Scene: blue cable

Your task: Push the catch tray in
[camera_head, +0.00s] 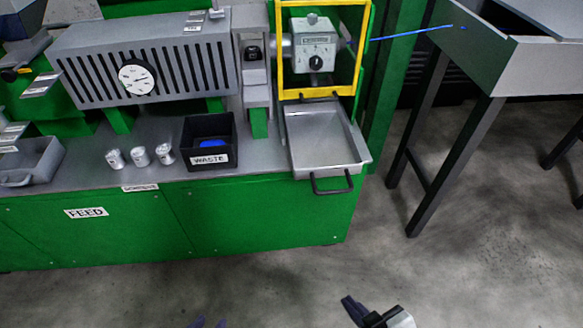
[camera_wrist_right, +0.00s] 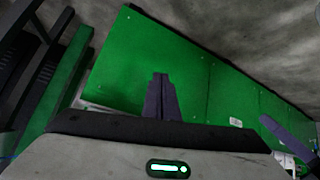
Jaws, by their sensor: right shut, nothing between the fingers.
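The catch tray (camera_head: 322,168) is a shallow grey metal tray with a black handle (camera_head: 332,190) on its front. It sits below the yellow-framed opening of the green machine and juts out past the bench's front edge. It looks empty. My right gripper (camera_head: 352,308) is at the bottom of the head view, well short of the tray and apart from it. In the right wrist view its fingers (camera_wrist_right: 161,92) are together with nothing between them. Only the dark fingertips of my left gripper (camera_head: 208,322) show at the bottom edge; whether they are open is unclear.
A black WASTE bin (camera_head: 209,160) with something blue inside stands left of the tray, beside three small metal cans (camera_head: 140,156). A blue cable (camera_head: 420,33) runs right to a grey table (camera_head: 530,68) with dark legs. The floor before the bench is clear.

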